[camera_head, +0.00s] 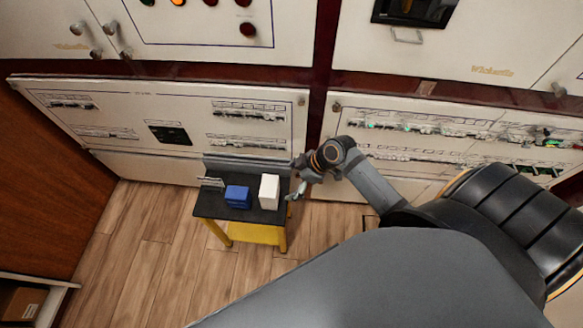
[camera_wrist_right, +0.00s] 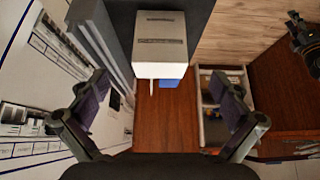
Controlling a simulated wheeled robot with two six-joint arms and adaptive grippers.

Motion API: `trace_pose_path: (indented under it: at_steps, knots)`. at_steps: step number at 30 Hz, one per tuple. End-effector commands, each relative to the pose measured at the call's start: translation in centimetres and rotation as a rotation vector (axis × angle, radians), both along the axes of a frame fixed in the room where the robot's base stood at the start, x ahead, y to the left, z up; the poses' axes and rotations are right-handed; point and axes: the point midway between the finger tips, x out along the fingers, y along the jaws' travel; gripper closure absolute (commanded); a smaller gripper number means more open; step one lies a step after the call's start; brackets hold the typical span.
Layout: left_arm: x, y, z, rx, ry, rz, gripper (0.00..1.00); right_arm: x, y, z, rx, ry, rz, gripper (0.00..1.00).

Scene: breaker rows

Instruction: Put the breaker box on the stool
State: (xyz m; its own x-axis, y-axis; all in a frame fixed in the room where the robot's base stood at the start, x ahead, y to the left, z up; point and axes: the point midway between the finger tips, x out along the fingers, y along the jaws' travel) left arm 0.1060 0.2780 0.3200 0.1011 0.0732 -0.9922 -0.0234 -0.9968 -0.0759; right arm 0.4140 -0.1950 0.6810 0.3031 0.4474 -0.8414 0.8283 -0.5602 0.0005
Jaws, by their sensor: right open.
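A small stool (camera_head: 257,234) with a dark top and yellow legs stands on the floor in the head view. A white box (camera_head: 269,191), which looks like the breaker box, stands upright on the right part of its top. In the right wrist view the white box (camera_wrist_right: 160,42) shows dark slots and lies ahead, between the lines of the fingers. My right gripper (camera_head: 297,180) is open, just right of the white box and apart from it. Its spread fingers (camera_wrist_right: 163,98) hold nothing. My left gripper is not in view.
A blue box (camera_head: 238,196) stands left of the white box on the stool. A light rack-like thing (camera_head: 211,182) lies near the top's left edge. Breaker panels (camera_head: 160,135) rise close behind the stool. The wooden floor (camera_head: 135,250) left of it is clear.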

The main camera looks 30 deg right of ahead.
Motion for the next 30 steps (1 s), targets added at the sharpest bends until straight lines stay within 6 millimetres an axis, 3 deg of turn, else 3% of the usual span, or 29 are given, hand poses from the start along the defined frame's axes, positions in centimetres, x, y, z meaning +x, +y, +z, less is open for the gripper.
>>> trace_pose_path:
  at_steps: [12, 14, 17, 20, 21, 24, 27, 30]
  knots:
    - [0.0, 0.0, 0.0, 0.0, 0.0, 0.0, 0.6, 0.0, -0.2, -0.3, -0.001, 0.006, -0.012, 0.0]
    - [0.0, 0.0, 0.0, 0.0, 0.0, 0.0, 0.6, 0.0, -0.9, -1.9, -0.007, 0.028, -0.065, 0.0]
    - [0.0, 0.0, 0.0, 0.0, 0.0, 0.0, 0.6, -0.7, -3.9, -8.5, -0.042, 0.108, -0.269, 0.0]
    - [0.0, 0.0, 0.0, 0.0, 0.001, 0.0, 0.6, -4.7, -7.8, -18.0, -0.118, 0.206, -0.543, 0.0]
    - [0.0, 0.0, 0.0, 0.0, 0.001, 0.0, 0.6, -7.3, -9.0, -21.7, -0.156, 0.24, -0.639, 0.0]
    - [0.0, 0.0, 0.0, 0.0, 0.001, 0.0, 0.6, -15.0, -10.5, -28.9, -0.236, 0.306, -0.81, 0.0]
    - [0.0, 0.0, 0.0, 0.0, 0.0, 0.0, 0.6, -22.4, -10.2, -33.2, -0.284, 0.349, -0.898, 0.0]
    - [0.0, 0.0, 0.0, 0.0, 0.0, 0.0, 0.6, -27.6, -9.2, -35.3, -0.3, 0.377, -0.935, 0.0]
